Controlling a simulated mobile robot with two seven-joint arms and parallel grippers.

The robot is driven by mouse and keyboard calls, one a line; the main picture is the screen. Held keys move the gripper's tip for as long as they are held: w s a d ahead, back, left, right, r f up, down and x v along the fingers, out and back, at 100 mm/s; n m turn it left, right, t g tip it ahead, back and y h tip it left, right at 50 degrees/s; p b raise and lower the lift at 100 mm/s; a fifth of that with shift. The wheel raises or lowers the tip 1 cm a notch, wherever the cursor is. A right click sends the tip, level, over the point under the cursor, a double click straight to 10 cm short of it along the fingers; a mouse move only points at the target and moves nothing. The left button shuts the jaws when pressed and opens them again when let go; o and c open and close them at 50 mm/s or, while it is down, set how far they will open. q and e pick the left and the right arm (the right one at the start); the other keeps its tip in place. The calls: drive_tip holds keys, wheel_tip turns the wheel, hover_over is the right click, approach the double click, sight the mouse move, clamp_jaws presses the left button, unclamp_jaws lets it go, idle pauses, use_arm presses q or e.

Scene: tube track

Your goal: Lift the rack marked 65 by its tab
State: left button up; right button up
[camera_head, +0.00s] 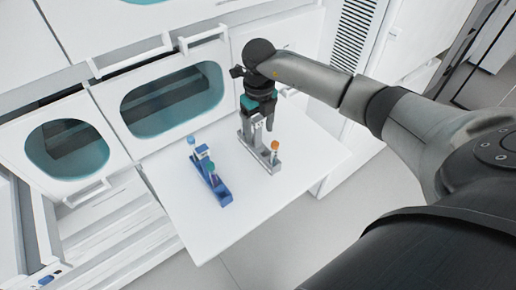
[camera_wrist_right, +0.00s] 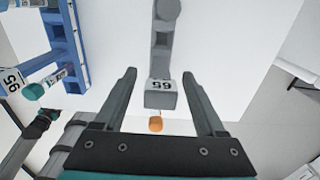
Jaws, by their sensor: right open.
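The grey rack (camera_head: 262,158) stands on the white table, with an orange-capped tube (camera_head: 275,150) at its near end. Its upright tab (camera_wrist_right: 160,98) carries a label that reads as 65 upside down in the right wrist view. My right gripper (camera_head: 259,122) points down over this rack. In the wrist view its open fingers (camera_wrist_right: 158,80) lie on either side of the tab, with gaps showing. The orange cap (camera_wrist_right: 155,124) shows just below the tab there. How deep the fingertips reach is unclear. My left gripper is not in view.
A blue rack (camera_head: 222,193) with tubes and its own numbered label (camera_wrist_right: 12,82) stands left of the grey rack. The white table (camera_head: 225,235) is clear at the front and right. White cabinets with teal-rimmed windows (camera_head: 172,98) stand behind.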

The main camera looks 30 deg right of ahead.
drive_tip(key=shift+f, duration=0.45)
clamp_jaws()
idle(0.4)
